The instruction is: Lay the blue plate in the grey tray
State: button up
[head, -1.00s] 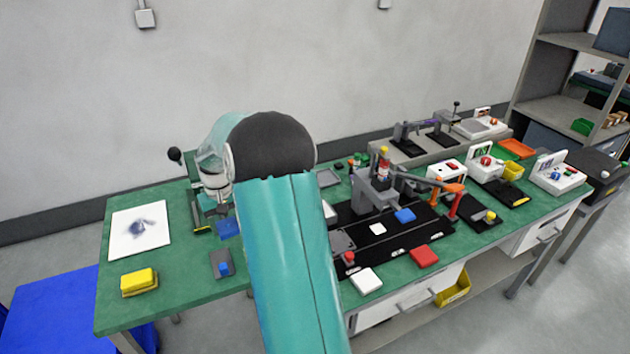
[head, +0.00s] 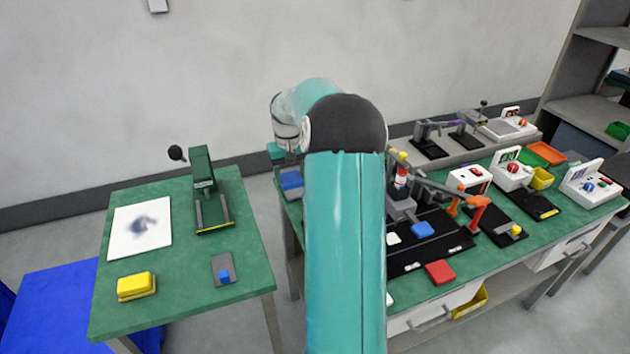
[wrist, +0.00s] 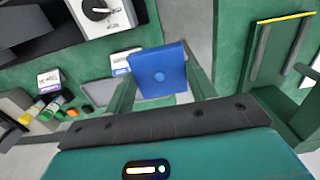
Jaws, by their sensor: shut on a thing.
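The blue plate (wrist: 158,70) is held between the two fingers of my gripper (wrist: 163,88) in the wrist view. In the head view the plate (head: 291,180) hangs at the left end of the long green bench, and my gripper (head: 284,158) is partly hidden by my own arm. A flat grey tray (wrist: 97,93) appears to lie on the bench left of the plate in the wrist view, partly covered by a finger. The plate is apart from the tray. My arm hides the tray in the head view.
A small green table with a press (head: 205,190), a yellow block (head: 136,286) and a grey pad (head: 224,270) stands left, across a gap. A black mat (head: 430,253) and test fixtures crowd the long bench.

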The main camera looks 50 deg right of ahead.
jog(key=w+d+f, duration=0.2)
jog(key=d+f, duration=0.1)
jog(key=w+d+f, duration=0.2)
jog(key=d+f, duration=0.1)
jog(key=d, duration=0.1)
jog(key=w+d+f, duration=0.2)
jog(key=d+f, duration=0.1)
jog(key=d, duration=0.1)
jog(key=shift+w+f, duration=0.1)
jog(key=shift+f, duration=0.1)
jog(key=shift+d+f, duration=0.2)
jog(key=shift+f, duration=1.55)
jog(key=shift+f, duration=0.15)
jog(key=o, duration=1)
jog(key=shift+o, duration=0.2)
notch_tip(320, 180, up, 12)
jog(key=shift+r, duration=0.2)
